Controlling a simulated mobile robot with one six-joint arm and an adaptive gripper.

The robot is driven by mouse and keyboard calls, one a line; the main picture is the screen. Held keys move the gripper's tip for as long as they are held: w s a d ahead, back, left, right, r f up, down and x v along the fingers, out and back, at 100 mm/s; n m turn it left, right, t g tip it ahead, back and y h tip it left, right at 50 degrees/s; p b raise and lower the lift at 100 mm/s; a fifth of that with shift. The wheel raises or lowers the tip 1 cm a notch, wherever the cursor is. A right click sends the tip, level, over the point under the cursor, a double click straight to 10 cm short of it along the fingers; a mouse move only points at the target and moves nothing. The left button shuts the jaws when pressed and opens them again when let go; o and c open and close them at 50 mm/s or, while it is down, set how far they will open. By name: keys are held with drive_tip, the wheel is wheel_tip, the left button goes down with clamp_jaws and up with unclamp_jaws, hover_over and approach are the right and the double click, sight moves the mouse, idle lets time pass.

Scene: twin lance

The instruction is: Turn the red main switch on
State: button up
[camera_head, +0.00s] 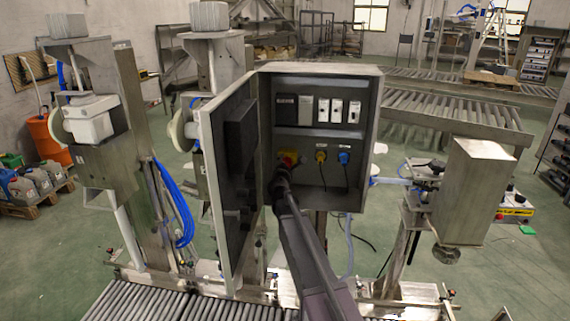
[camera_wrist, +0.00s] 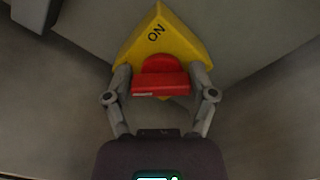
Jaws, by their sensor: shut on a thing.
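The red main switch (camera_head: 289,158) sits on a yellow plate at the lower left inside the open grey cabinet (camera_head: 320,69). In the wrist view the red switch handle (camera_wrist: 160,78) lies between the two fingers of my gripper (camera_wrist: 160,86), which is shut on it. The yellow plate (camera_wrist: 158,32) behind it bears the word ON, which appears tilted. In the head view my arm reaches up from below, and my gripper (camera_head: 283,178) partly covers the switch and its plate.
The cabinet door (camera_head: 230,170) stands open to the left, close beside my gripper. A yellow plug (camera_head: 320,157) and a blue plug (camera_head: 343,158) are right of the switch. Several breakers (camera_head: 323,110) sit above. A roller conveyor (camera_head: 150,305) runs below.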

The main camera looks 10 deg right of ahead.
drive_tip(key=shift+w+a, duration=0.1)
drive_tip(key=shift+m, duration=0.3)
drive_tip(key=m, duration=0.2)
drive_tip(key=shift+m, duration=0.3)
drive_tip(key=m, duration=0.4)
drive_tip(key=shift+f, duration=0.1)
drive_tip(key=m, duration=0.5)
drive_tip(key=shift+d+f+m, duration=0.1)
drive_tip(key=shift+d+m, duration=0.1)
drive_tip(key=shift+m, duration=0.2)
drive_tip(key=m, duration=0.5)
drive_tip(key=shift+f+b, duration=0.1)
drive_tip(key=shift+b, duration=0.25)
